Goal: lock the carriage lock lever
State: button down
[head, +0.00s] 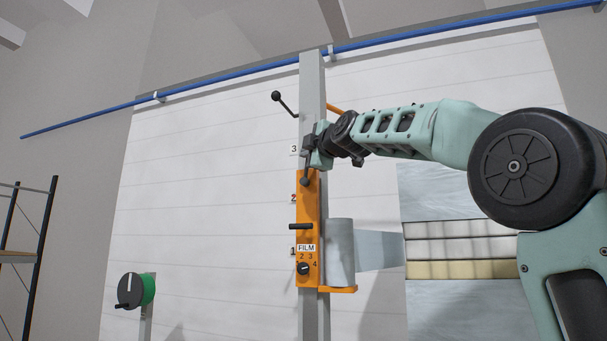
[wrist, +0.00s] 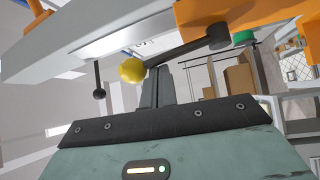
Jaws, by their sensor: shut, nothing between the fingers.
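The carriage lock lever has a dark hub (head: 305,181) on the upper front of the orange carriage (head: 307,215). Its dark arm rises from the hub toward my gripper (head: 308,146). In the wrist view the lever arm (wrist: 182,50) runs from the hub on the orange body to a yellow ball knob (wrist: 132,67). The knob is hidden behind my gripper in the head view. My gripper is shut and empty, its grey fingers (wrist: 156,85) close beside the knob and arm. I cannot tell whether they touch.
The carriage sits on a grey post (head: 312,80). A black-ball lever (head: 277,97) sticks out left above my gripper. The carriage has a black handle (head: 300,226), a dial (head: 303,268) and a film roll (head: 340,250). A green-and-black crank (head: 132,290) stands lower left.

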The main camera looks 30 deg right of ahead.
jog(key=s+d+f+m+t+b, duration=0.1)
jog(key=m+b, duration=0.1)
jog(key=b, duration=0.4)
jog(key=shift+s+d+f+h, duration=0.1)
jog(key=shift+s+h, duration=0.1)
jog(key=shift+h, duration=0.2)
jog(key=shift+s+d+b, duration=0.1)
jog(key=shift+b, duration=0.2)
